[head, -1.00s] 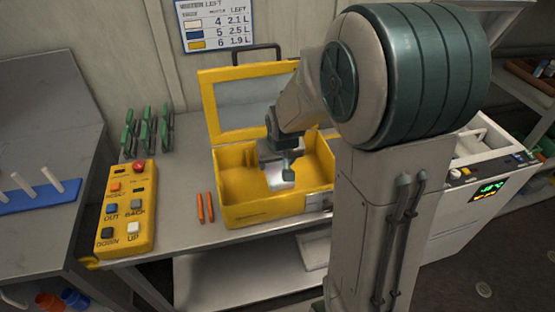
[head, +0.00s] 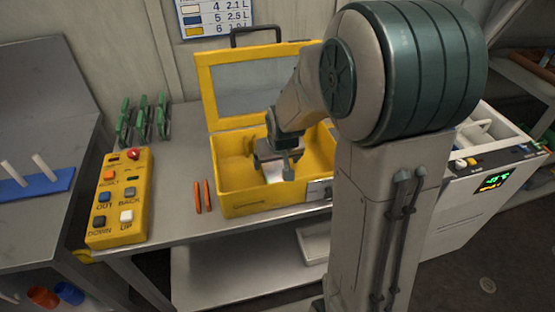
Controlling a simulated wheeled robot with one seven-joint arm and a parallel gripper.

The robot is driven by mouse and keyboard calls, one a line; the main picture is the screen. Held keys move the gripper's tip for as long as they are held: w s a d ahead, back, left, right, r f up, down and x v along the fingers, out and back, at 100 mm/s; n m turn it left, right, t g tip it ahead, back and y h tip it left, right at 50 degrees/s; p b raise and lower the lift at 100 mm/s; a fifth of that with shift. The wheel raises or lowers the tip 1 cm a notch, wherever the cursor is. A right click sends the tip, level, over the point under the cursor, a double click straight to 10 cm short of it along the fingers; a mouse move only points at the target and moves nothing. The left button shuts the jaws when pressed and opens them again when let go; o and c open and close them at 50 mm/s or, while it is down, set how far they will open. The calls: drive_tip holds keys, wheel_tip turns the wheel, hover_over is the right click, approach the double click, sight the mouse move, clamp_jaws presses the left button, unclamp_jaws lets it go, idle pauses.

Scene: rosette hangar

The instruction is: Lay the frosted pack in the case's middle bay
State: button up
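The yellow case (head: 265,205) stands on the grey bench with its lid (head: 205,85) raised. A small part of the pale frosted pack (head: 273,173) shows low in the case, around the middle of its width. My gripper (head: 277,168) points down into the case, right at the pack and covering part of it. One finger shows on the right; the grip itself is hidden, so I cannot tell whether the fingers press on the pack. The bay dividers are not clear, and my arm hides the case's right end.
A yellow button box (head: 121,200) and two orange sticks (head: 203,196) lie left of the case. Green clips (head: 143,118) stand behind the box. A white chest with a lit display (head: 494,182) stands at right, behind my arm. Bare bench shows left of the case.

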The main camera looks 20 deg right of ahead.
drive_tip(key=v, duration=1.4)
drive_tip(key=s+f+g, duration=0.1)
drive_tip(key=s+f, duration=0.2)
drive_tip(key=s, duration=1.1)
drive_tip(key=shift+s+g, duration=0.35)
drive_tip(key=shift+g, duration=0.05)
